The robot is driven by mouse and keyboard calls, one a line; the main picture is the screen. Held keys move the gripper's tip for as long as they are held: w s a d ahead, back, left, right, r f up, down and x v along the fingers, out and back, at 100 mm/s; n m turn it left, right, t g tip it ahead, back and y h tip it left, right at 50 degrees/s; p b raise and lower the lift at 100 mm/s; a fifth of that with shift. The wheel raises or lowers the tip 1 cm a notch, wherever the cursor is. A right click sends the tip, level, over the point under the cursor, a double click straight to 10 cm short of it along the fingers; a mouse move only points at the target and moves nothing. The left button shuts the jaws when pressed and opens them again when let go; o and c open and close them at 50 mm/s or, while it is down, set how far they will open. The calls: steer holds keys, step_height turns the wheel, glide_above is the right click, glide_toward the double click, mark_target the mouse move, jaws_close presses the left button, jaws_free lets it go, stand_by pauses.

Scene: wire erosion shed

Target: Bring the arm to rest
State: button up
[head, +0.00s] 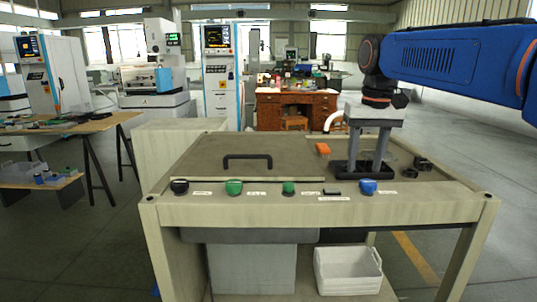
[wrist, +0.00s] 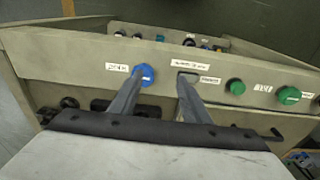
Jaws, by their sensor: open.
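My blue arm (head: 450,60) reaches in from the upper right in the head view. My gripper (head: 366,162) points down over the right part of the bench top, with its two grey fingers apart and nothing seen between them. The fingertips are at a black frame-like part (head: 342,171) behind the front panel; I cannot tell whether they touch it. In the wrist view the fingers of my gripper (wrist: 161,82) are spread, seen against the panel strip, with a blue knob (wrist: 144,74) beside the left one.
Dark round parts (head: 423,164) lie right of my gripper. A white bin (head: 348,272) is below. Open floor is to the right.

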steer(key=s+d+f+t, duration=0.2)
steer(key=s+f, duration=0.9)
steer(key=s, duration=0.1)
steer(key=s+d+f+t, duration=0.1)
steer(key=s+d+f, duration=0.1)
steer(key=s+f, duration=1)
steer(key=shift+s+d+t, duration=0.4)
steer(key=shift+s, duration=0.05)
